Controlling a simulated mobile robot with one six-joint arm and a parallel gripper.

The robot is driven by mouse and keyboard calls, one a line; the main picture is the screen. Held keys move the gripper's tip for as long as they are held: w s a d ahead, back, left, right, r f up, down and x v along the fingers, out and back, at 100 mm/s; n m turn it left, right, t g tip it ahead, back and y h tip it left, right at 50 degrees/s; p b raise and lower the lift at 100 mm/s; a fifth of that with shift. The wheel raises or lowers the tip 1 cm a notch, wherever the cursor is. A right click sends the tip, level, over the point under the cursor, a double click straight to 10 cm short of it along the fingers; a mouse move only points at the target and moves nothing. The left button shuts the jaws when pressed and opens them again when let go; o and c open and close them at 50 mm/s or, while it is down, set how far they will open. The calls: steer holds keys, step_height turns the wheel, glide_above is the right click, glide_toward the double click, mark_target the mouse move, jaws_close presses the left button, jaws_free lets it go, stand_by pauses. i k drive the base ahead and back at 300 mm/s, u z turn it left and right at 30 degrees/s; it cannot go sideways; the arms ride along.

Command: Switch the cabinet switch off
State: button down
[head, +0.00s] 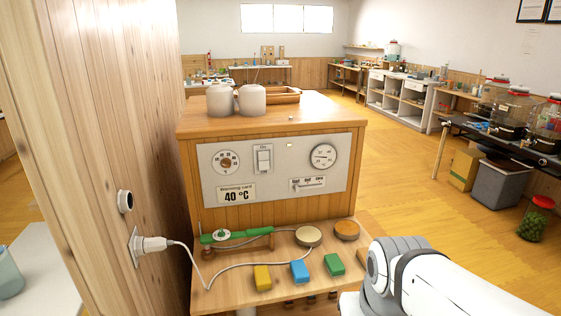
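The cabinet (267,215) is a wooden box with a pale control panel (239,179) on its front. The cabinet switch (264,159) is a white rocker in a light plate near the middle of the panel, with small lettering above and below it. Its position is too small to tell. A dial (225,162) is left of it and a round gauge (323,156) is right of it. A card (237,194) below reads 40 °C. My white arm shows at the lower right, but my gripper is out of view.
A shelf (226,287) in front of the cabinet holds yellow (262,278), blue (299,271) and green (334,265) blocks, round discs and a green-handled tool. A cable (195,262) runs from a plug (152,244) on the wooden post at left. Jars (252,99) stand on top.

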mark_target(263, 155)
steer(key=z, duration=0.05)
steer(key=i, duration=1)
